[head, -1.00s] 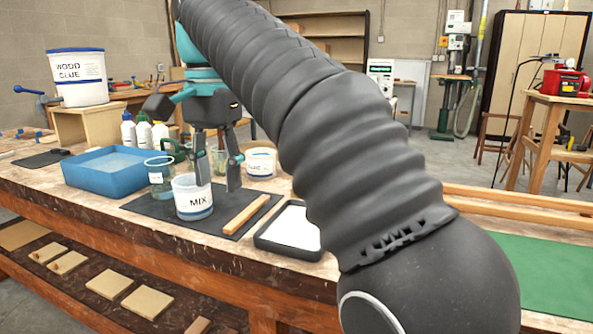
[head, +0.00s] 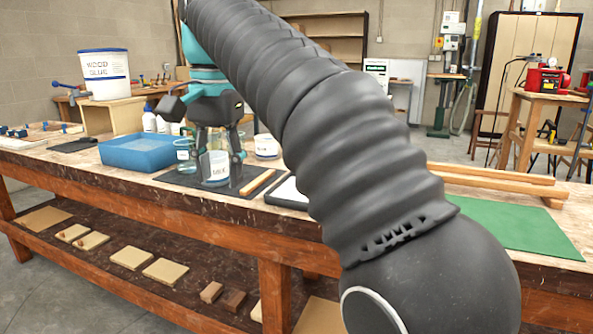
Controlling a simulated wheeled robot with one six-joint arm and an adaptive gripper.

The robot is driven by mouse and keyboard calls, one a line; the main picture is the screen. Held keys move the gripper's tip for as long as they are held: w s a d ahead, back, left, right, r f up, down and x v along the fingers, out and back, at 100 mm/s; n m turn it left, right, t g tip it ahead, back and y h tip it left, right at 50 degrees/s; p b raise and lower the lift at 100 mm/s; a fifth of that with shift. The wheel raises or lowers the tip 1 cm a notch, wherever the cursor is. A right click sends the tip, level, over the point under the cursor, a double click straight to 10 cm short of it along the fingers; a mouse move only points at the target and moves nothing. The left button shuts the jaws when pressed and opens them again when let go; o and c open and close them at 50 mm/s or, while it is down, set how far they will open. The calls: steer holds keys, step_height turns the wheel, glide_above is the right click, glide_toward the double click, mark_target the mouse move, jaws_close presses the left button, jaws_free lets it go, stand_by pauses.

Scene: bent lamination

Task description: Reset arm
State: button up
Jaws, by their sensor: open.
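My gripper (head: 219,168) hangs pointing down over the workbench (head: 175,188), left of the middle, with its fingers apart. The white cup marked MIX (head: 216,172) stands upright on a dark mat (head: 180,180) and shows between the fingers in the picture. I cannot tell whether the fingers are around it, in front of it or touching it. My arm runs from the lower right up to the top left and hides part of the bench and of the white-lined tray (head: 287,195).
A blue tub (head: 140,155), a clear beaker (head: 185,153), a wooden stick (head: 258,182) and a small white tub (head: 266,147) stand near my gripper. A WOOD GLUE bucket (head: 104,75) is behind left. A green mat (head: 525,230) lies clear at right, before long wooden strips (head: 490,178).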

steer(key=w+a+f+n, duration=0.2)
steer(key=w+f+n, duration=0.15)
steer(key=f, duration=0.35)
steer(key=s+d+f+n+t+y, duration=0.1)
steer(key=s+d+f+n+t, duration=0.1)
steer(key=d+f, duration=0.5)
steer(key=s+d+f+t, duration=0.1)
steer(key=s+d+f, duration=0.3)
steer(key=d, duration=0.3)
steer(key=s+d+f+m+t+h, duration=0.1)
steer(key=s+d+f, duration=0.3)
steer(key=s+d, duration=0.3)
steer(key=s+d+f+m+t, duration=0.1)
steer(key=s+d+f, duration=0.3)
steer(key=s+d, duration=0.2)
steer(key=shift+d+f, duration=0.35)
steer(key=shift+d, duration=0.7)
steer(key=shift+s, duration=0.1)
